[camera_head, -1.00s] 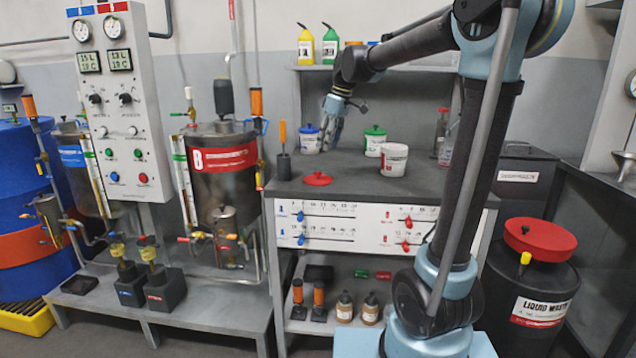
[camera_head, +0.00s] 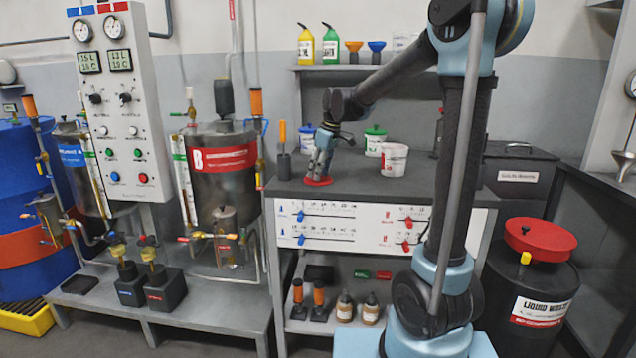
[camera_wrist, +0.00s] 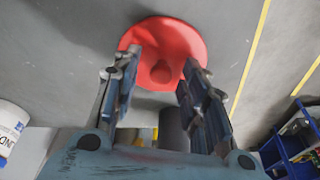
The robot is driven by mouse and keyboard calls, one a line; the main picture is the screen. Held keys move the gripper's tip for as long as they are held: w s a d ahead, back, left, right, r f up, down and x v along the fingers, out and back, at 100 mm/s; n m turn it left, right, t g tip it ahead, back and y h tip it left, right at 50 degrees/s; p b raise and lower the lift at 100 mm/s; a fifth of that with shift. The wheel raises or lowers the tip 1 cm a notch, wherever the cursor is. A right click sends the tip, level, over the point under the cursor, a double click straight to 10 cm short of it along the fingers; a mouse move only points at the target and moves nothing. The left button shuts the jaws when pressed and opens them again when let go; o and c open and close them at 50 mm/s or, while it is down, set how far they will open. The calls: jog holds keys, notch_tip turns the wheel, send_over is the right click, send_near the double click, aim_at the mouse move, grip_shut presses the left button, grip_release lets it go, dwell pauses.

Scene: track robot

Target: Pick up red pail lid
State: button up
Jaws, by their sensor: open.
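The red pail lid (camera_head: 316,181) lies flat on the dark grey counter near its front left. In the wrist view the round red lid (camera_wrist: 170,48) shows its central knob between the fingers. My gripper (camera_head: 318,172) points down right over the lid, and its fingers hide part of it. In the wrist view my gripper (camera_wrist: 163,72) is open, with one finger on each side of the knob. I cannot tell whether the fingertips touch the lid. The white pail with a red label (camera_head: 394,160) stands open, without a lid, to the right on the counter.
A blue-lidded pail (camera_head: 306,138) stands close behind my gripper, and a green-lidded pail (camera_head: 375,141) stands behind the open pail. An orange-handled tool in a holder (camera_head: 283,150) is at the left. The counter (camera_head: 350,185) between lid and open pail is clear.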

jog(key=shift+f, duration=0.1)
jog(key=shift+c, duration=0.2)
jog(key=c, duration=0.9)
